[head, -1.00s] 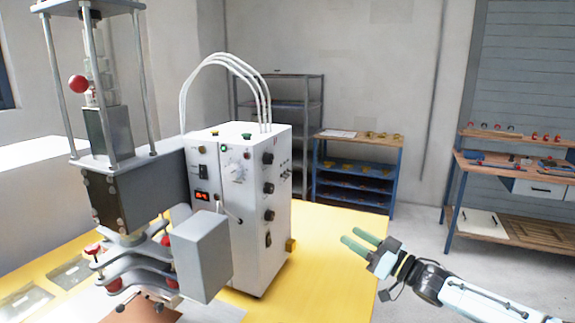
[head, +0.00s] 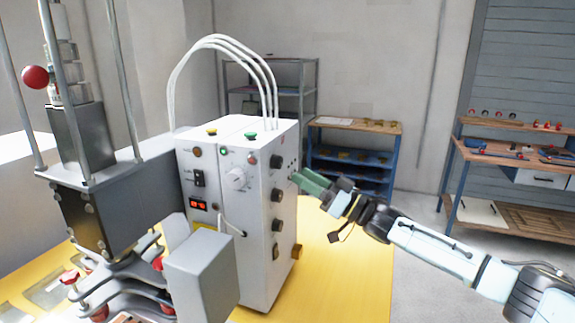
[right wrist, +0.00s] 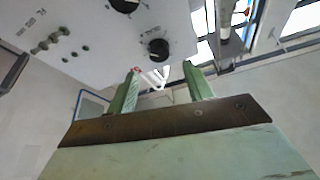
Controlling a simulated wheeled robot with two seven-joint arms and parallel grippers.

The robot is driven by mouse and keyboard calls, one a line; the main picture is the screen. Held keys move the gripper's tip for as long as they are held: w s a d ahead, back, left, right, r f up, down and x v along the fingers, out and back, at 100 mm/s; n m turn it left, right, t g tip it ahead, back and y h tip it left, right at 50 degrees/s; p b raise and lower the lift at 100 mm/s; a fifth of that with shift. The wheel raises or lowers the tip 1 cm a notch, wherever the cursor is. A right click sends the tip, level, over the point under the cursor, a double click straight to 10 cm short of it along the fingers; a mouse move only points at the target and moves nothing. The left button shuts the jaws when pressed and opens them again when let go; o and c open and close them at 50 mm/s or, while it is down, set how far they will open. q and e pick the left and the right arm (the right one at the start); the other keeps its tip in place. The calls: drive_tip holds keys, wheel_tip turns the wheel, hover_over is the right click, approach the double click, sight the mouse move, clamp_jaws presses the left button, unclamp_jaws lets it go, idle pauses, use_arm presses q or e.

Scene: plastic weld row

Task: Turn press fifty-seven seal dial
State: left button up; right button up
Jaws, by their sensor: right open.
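The press (head: 130,195) stands at the left with a white control box (head: 265,235) beside it. A pale round dial (head: 236,178) is on the box's front face. Several black knobs run down its right-hand face, the top one (head: 276,161) near the upper edge. Labels are too small to show which is the seal dial. My right gripper (head: 306,182), with green fingers, is open and empty, just right of the knobbed face. In the right wrist view its fingertips (right wrist: 161,72) point toward that face, near a black knob (right wrist: 158,50); contact cannot be told. My left gripper is out of view.
White hoses (head: 225,45) arch over the box. A grey block (head: 205,270) stands before it. The yellow table (head: 345,270) is bare right of the box. A blue shelf unit (head: 350,155) and a workbench (head: 510,165) stand behind.

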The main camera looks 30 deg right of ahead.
sight(281, 163)
drive_tip(key=x, duration=0.4)
drive_tip(key=shift+w+a+r, duration=0.1)
drive_tip(key=shift+w+a+r+p, duration=0.15)
drive_tip(key=shift+w+a+p, duration=0.15)
drive_tip(key=shift+w, duration=0.2)
drive_tip(key=c, duration=1)
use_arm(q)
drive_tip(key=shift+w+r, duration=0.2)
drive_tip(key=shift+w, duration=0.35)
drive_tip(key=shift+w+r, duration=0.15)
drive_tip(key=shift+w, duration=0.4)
use_arm(e)
drive_tip(key=shift+o, duration=0.2)
